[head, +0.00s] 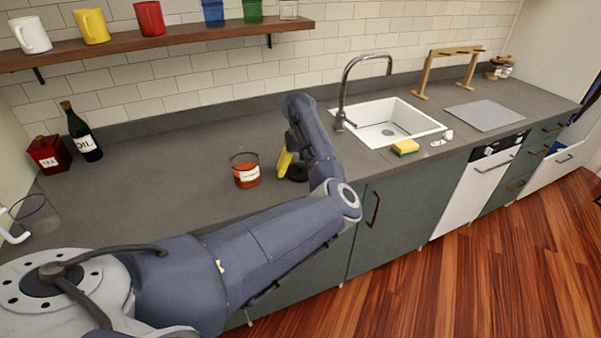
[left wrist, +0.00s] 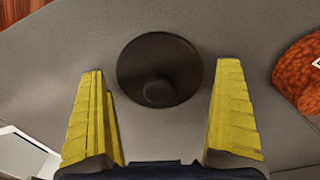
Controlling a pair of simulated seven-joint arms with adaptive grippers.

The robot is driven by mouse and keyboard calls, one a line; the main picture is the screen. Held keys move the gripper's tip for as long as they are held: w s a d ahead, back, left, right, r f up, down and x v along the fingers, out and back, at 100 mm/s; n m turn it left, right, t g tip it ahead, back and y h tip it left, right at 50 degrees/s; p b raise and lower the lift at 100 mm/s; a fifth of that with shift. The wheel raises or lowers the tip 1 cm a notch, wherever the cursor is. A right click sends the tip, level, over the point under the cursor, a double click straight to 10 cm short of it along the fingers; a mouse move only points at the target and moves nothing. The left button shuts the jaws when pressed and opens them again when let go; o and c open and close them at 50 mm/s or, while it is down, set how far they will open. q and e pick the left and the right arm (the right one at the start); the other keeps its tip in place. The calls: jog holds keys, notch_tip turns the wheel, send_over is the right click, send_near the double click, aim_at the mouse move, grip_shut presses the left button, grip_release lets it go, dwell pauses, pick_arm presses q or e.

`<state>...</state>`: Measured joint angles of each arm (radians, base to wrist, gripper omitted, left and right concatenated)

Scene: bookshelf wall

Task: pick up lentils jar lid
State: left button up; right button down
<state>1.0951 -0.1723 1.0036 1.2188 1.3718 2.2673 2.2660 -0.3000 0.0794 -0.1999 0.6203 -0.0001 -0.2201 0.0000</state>
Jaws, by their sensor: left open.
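The jar lid is a dark round disc with a small knob (left wrist: 160,68), lying on the grey counter in the left wrist view. It sits between and just beyond the yellow fingertips of my left gripper (left wrist: 160,75), which is open and empty. In the head view my left gripper (head: 284,163) is low over the counter, and its arm partly hides it. The lentils jar (head: 246,171), clear with orange-red contents and a white label, stands just left of the gripper. The jar also shows at the right edge of the left wrist view (left wrist: 299,75). My right gripper is not in view.
A dark oil bottle (head: 82,133) and a red tea tin (head: 49,154) stand at the back left. A sink (head: 418,119) with a tap and a yellow sponge (head: 405,147) are to the right. A mug shelf (head: 170,36) hangs above. The counter behind the jar is clear.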

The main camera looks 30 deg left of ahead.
aim_at(300, 164)
pick_arm(q)
jog(key=shift+c, duration=0.2)
jog(key=c, duration=1.1)
jog(key=shift+o, duration=0.2)
jog(key=shift+r, duration=0.1)
notch_tip(300, 164, up, 19)
jog(key=s+a+f, duration=0.1)
jog(key=s+a, duration=1.1)
jog(key=a, duration=0.1)
notch_tip(300, 164, down, 6)
jog(key=shift+f, duration=0.25)
